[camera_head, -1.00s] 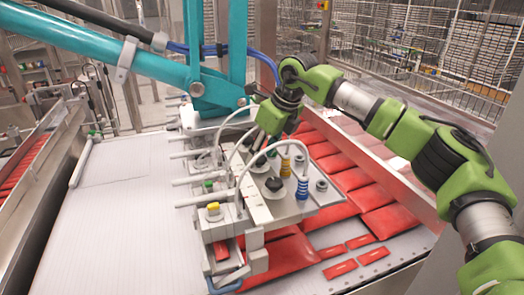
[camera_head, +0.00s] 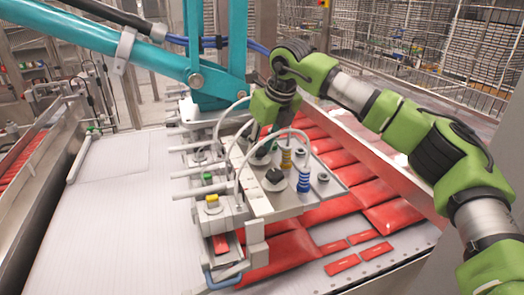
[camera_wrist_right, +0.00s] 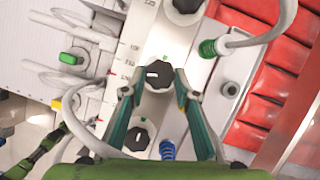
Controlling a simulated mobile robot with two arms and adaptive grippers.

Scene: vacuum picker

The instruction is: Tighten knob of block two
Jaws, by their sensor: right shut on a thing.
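The vacuum picker's light metal plate (camera_head: 287,205) carries black knobs in a row. The right wrist view shows a far knob (camera_wrist_right: 185,6), a middle knob (camera_wrist_right: 159,74) and a near knob (camera_wrist_right: 138,134). My right gripper (camera_wrist_right: 156,88) is shut on the middle knob, one teal finger on each side. In the head view my right gripper (camera_head: 263,148) points down at the plate and largely hides this knob. The near knob (camera_head: 274,177) stands free in front of it. My left gripper is in neither view.
A teal linkage (camera_head: 216,65) rises behind. Red packets (camera_head: 392,215) lie to the right. The white conveyor (camera_head: 115,220) at left is clear.

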